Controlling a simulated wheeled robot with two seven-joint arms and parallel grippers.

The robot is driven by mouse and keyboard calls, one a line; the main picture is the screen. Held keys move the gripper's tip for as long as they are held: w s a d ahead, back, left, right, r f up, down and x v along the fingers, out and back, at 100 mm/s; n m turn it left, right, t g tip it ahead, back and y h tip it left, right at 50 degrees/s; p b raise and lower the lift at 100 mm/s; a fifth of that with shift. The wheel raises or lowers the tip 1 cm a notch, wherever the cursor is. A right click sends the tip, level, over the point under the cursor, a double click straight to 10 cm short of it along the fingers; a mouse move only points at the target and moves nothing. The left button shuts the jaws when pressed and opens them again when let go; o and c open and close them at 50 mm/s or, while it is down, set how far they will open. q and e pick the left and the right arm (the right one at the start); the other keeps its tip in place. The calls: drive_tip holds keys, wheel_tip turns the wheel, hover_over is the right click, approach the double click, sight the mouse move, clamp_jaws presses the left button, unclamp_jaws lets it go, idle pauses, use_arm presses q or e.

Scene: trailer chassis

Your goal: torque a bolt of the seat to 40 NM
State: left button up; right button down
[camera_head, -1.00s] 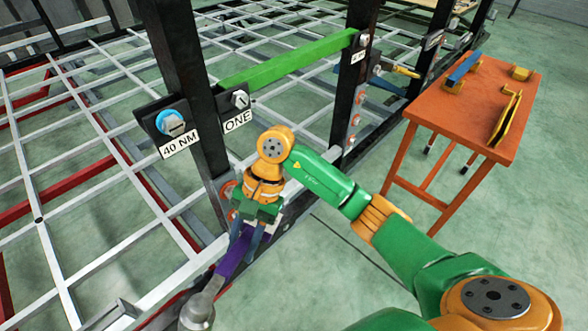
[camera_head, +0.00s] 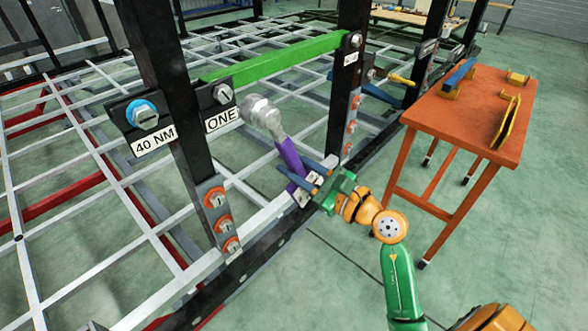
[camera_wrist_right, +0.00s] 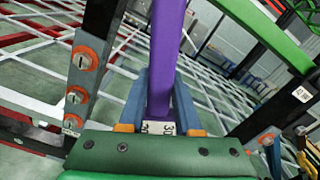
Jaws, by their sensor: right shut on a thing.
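My right gripper (camera_head: 312,183) is shut on a torque wrench with a purple handle (camera_head: 290,157) and a grey metal head (camera_head: 262,116). The wrench tilts up and left, its head close to the right of the ONE label (camera_head: 222,119) and apart from the bolts. In the right wrist view the purple handle (camera_wrist_right: 166,50) runs up between the blue fingers (camera_wrist_right: 160,100). A bolt with a blue ring (camera_head: 142,114) sits on a black plate above the 40 NM label (camera_head: 155,141). A plain bolt (camera_head: 223,93) sits above the ONE label. My left gripper is not in view.
A black post (camera_head: 170,60) carries the plate and, lower down, several orange-ringed bolts (camera_head: 216,198). A green bar (camera_head: 270,60) spans to a second black post (camera_head: 348,90). An orange table (camera_head: 470,110) with tools stands at right. White chassis bars (camera_head: 70,170) lie behind.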

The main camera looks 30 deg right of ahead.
drive_tip(key=shift+r, duration=0.1)
drive_tip(key=shift+s, duration=0.1)
drive_tip(key=shift+w, duration=0.2)
drive_tip(key=x, duration=0.6)
drive_tip(key=shift+a+p, duration=0.1)
drive_tip(key=shift+p, duration=0.45)
idle(1.0)
drive_tip(key=shift+x, duration=0.85)
idle(0.7)
drive_tip(key=c, duration=1.4)
unclamp_jaws()
clamp_jaws()
